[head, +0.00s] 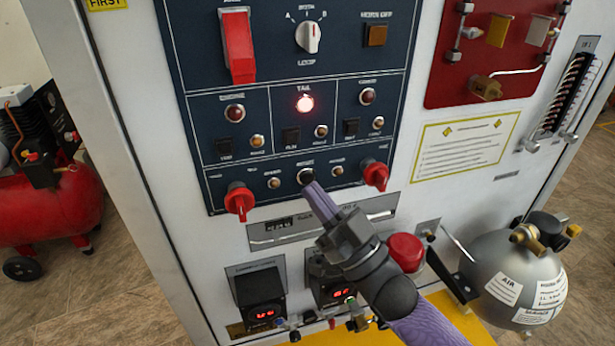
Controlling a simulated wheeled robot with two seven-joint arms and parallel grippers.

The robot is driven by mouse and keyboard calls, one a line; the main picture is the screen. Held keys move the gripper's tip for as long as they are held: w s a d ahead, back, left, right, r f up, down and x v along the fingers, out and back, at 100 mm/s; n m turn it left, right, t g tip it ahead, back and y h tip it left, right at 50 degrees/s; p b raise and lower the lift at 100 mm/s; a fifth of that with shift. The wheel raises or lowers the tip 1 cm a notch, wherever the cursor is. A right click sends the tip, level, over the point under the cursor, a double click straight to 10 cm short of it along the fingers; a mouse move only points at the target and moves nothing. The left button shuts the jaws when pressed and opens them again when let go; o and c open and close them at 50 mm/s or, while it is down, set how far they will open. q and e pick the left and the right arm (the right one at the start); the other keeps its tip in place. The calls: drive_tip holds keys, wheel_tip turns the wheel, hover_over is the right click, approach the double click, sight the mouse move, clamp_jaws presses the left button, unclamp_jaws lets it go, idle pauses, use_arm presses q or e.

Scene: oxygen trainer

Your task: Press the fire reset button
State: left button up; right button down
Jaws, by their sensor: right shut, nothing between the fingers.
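A dark blue control panel (222,193) is on the front of the white cabinet. A black round button (305,175) sits in its bottom row, under a small label too blurred to read surely. My right gripper (313,188) is shut and empty. Its purple fingertips are at the lower edge of this button and overlap it in the picture; I cannot tell whether they touch it. A lit red lamp (305,103) glows above, in the middle section. My left gripper is out of view.
Red knobs flank the bottom row, one at left (239,201) and one at right (375,174). A red switch cover (238,46) is at upper left. A red mushroom button (406,252) lies close beside my right wrist. A grey air tank (500,262) stands at lower right.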

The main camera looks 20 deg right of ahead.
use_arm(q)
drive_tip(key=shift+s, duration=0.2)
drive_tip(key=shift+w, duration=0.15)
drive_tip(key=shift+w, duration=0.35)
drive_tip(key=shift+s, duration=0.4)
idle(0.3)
use_arm(e)
drive_tip(key=shift+w, duration=0.45)
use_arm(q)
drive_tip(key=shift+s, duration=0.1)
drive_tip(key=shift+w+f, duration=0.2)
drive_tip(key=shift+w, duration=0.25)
use_arm(e)
drive_tip(key=shift+w, duration=0.15)
